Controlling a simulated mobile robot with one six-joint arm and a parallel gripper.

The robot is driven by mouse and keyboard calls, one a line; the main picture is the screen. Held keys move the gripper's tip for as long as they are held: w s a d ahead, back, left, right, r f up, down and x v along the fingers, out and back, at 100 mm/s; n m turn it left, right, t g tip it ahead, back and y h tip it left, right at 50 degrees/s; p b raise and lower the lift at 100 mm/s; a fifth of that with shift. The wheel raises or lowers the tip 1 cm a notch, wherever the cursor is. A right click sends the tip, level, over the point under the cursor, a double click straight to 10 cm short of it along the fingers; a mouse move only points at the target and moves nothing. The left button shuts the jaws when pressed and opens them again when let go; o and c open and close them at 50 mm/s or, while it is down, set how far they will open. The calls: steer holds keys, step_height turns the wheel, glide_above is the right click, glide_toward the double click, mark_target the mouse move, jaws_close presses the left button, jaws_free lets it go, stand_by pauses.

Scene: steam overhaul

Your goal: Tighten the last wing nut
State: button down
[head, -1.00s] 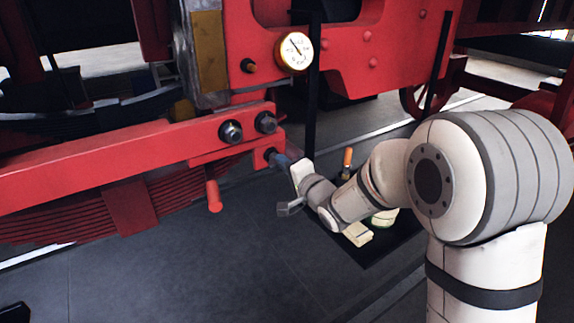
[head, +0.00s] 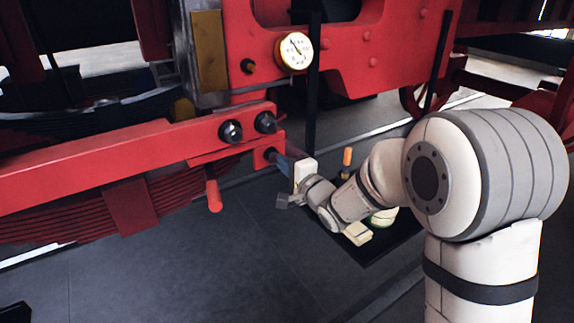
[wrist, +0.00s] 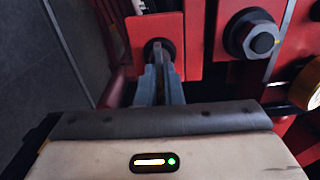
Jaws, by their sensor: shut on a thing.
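My gripper (head: 283,164) reaches the end of the red beam from the right, at the lowest dark fastener (head: 270,155) there. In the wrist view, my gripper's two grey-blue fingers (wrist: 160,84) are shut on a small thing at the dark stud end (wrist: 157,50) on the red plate. It sits where the wing nut would be, but the fingers mostly hide it, so its shape and how far it is turned do not show. The red beam (head: 100,160) carries this stud near its right end.
Two large dark hex nuts (head: 231,131) sit on the beam just up and left; one shows beside the fingers in the wrist view (wrist: 250,36). A brass gauge (head: 294,51) is above. A red peg (head: 214,196) hangs below. A dark mat (head: 385,250) lies on the floor.

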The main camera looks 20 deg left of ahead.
steer(key=c, duration=1.6)
jaws_free()
steer(key=shift+o, duration=0.2)
steer(key=b+v, duration=0.1)
steer(key=v, duration=0.6)
steer(key=shift+s+d, duration=0.2)
steer(key=shift+s, duration=0.05)
steer(key=s+d+f+n+h, duration=0.1)
steer(key=d+h, duration=0.5)
steer(key=d, duration=0.4)
steer(key=s+d+f+n+h, duration=0.15)
steer(key=d+h, duration=0.35)
steer(key=d, duration=0.5)
steer(key=s+d+f+n+g+h, duration=0.1)
steer(key=s+d+g, duration=0.3)
steer(key=s, duration=0.6)
steer(key=s+d+f+n+g+h, duration=0.1)
steer(key=s+d+n+g, duration=0.3)
steer(key=s, duration=0.6)
steer(key=shift+d+f+n+g+h, duration=0.35)
steer(key=shift+d+f+g+h, duration=0.1)
steer(key=shift+d, duration=0.25)
